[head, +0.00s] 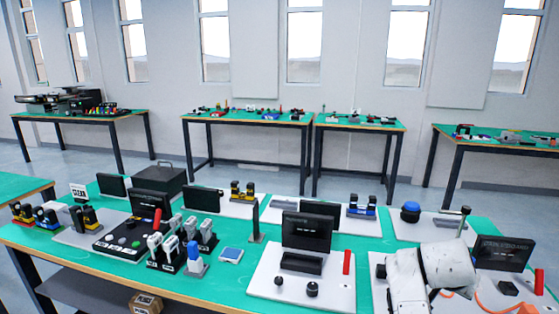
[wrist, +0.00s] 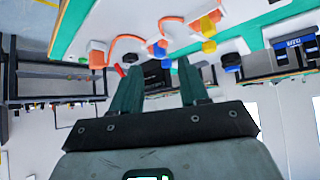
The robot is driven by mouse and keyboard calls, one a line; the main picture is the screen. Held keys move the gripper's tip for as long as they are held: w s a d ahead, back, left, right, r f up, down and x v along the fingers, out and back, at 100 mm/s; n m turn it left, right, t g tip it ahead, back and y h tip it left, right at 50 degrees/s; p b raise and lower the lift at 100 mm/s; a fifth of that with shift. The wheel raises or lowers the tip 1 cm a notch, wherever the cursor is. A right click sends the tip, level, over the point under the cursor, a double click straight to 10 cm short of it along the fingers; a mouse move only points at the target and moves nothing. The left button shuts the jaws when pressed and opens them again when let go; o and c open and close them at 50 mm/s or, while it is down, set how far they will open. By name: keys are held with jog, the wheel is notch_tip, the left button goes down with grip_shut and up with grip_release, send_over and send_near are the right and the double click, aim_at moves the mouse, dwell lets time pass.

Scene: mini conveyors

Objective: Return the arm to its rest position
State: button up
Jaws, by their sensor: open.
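My arm (head: 432,272) is white and shows at the lower right of the head view, over the right end of the near green table. It covers part of a white board and its devices there. My gripper (wrist: 159,64) shows in the wrist view with two dark green fingers apart and nothing between them. The wrist picture is tilted, with the table edge across its top. The gripper's fingers cannot be made out in the head view.
The near green table (head: 222,275) holds several white boards with screens, switches and knobs. A black screen (head: 307,232) stands left of my arm, beside a red handle (head: 346,262). A blue button (head: 410,208) stands behind the arm. Other tables line the back wall, with open floor between.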

jog(key=s+a+f+n+g+y, duration=0.1)
jog(key=s+a+f+n+y, duration=0.1)
jog(key=s+f, duration=0.65)
jog(key=s+a+f+n+g+y, duration=0.1)
jog(key=s+a+f+n, duration=0.2)
jog(key=s+f, duration=0.5)
jog(key=s+a+f+n+g+y, duration=0.1)
jog(key=s+a, duration=0.3)
jog(key=s, duration=0.7)
jog(key=s+a+f+n+g+y, duration=0.1)
jog(key=s+a+f+n+y, duration=0.1)
jog(key=s, duration=1)
jog(key=shift+a+f+n+g+y, duration=0.3)
jog(key=shift+a+f+n+y, duration=0.1)
jog(key=shift+a+n, duration=0.6)
